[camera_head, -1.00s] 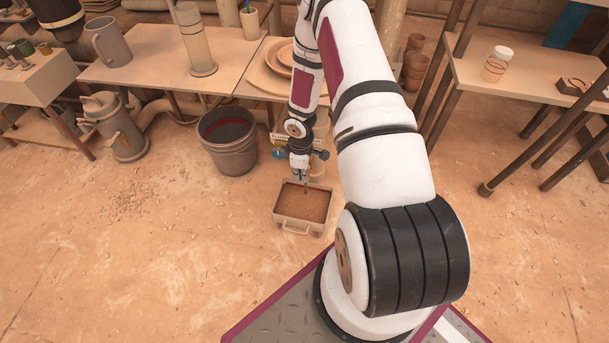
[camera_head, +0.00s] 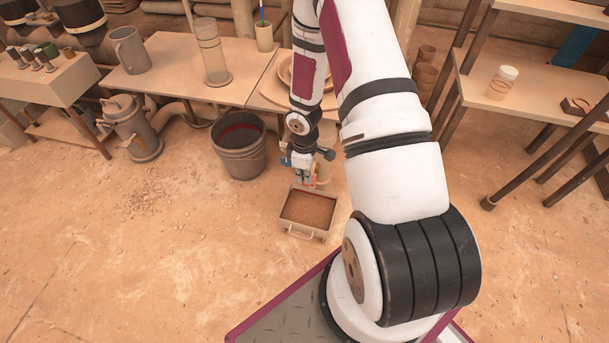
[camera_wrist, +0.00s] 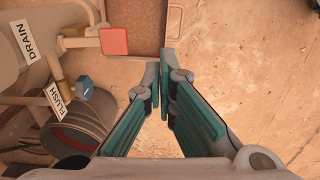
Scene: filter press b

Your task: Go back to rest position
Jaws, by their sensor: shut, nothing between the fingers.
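My gripper (camera_head: 305,182) hangs at the end of my arm, pointing down near the far edge of a shallow tray on the floor. In the wrist view the two teal-padded fingers of my gripper (camera_wrist: 162,72) meet at or close to their tips, with nothing between them. My arm is stretched forward and bent down at the wrist. The tray (camera_head: 302,232) holds brown granular stuff and has a handle at its front. Part of the tray (camera_wrist: 167,25) shows at the top of the wrist view. The gap between gripper and tray is hard to judge.
A red square handle (camera_wrist: 115,41), a blue knob (camera_wrist: 84,88) and DRAIN and FLUSH labels lie close left of the fingers. A bucket (camera_head: 240,150) stands left of the arm. Tables (camera_head: 160,75) stand behind; a shelf (camera_head: 530,95) is at right. Left front floor is clear.

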